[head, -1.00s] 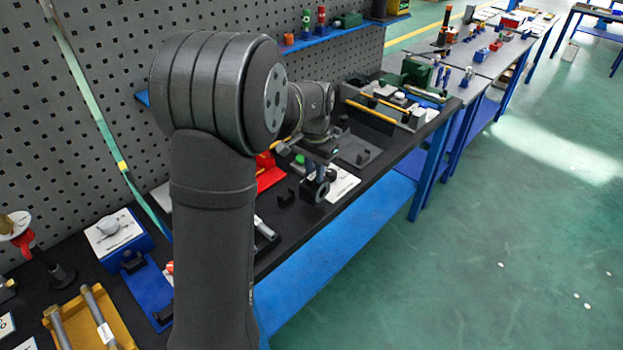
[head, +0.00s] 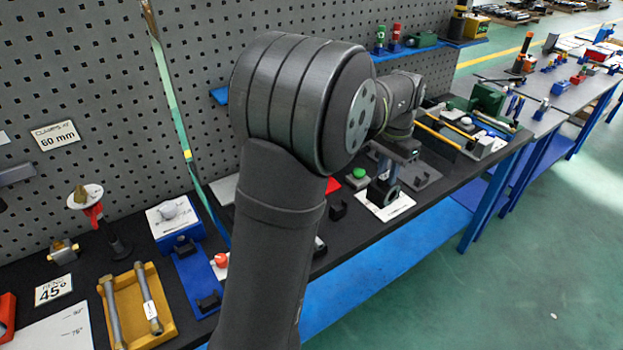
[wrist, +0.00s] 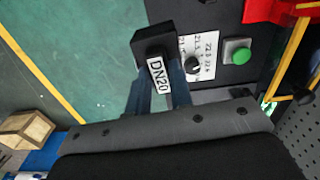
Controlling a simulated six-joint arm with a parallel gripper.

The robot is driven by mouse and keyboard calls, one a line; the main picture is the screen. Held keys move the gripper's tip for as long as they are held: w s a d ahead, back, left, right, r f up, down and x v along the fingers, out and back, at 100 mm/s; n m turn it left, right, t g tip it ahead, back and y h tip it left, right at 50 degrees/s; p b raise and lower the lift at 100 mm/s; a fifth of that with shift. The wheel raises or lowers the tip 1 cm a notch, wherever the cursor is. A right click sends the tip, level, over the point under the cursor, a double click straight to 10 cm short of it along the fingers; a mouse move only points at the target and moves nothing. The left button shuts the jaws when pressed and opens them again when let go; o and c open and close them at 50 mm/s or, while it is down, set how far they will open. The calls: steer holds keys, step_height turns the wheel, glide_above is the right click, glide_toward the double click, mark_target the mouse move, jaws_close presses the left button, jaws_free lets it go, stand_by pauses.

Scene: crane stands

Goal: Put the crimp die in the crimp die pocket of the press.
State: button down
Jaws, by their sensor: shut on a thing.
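My gripper (head: 384,184) is shut on a dark block, which I take to be the crimp die (wrist: 153,40). The block carries a white "DN20" label in the wrist view, between the two blue-grey fingers. In the head view the dark die (head: 392,192) shows a round opening and hangs over or beside a white card (head: 400,208) on the bench; I cannot tell if it touches. A green button (wrist: 237,52) is right of the die in the wrist view. A red part (head: 333,185) shows beside my arm. I cannot make out the press's pocket.
A yellow tray with tubes (head: 168,325) and a blue-and-white box (head: 175,222) stand at the left of the bench. A small black holder (head: 338,210) stands near the gripper. A grey plate (head: 415,175) lies behind it. The perforated wall (head: 150,120) bounds the back.

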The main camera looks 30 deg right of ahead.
steer(key=w+a+f, duration=0.1)
steer(key=w+a, duration=0.2)
steer(key=w, duration=1.1)
steer(key=w+a+f, duration=0.1)
steer(key=w+a, duration=0.2)
steer(key=w, duration=1.1)
steer(key=shift+m, duration=0.4)
steer(key=shift+s+f, duration=0.15)
steer(key=shift+f, duration=3.55)
steer(key=shift+f, duration=0.2)
steer(key=c, duration=1.6)
jaws_free()
steer(key=shift+o, duration=0.2)
step_height(320, 180, up, 12)
steer(key=shift+r, duration=0.15)
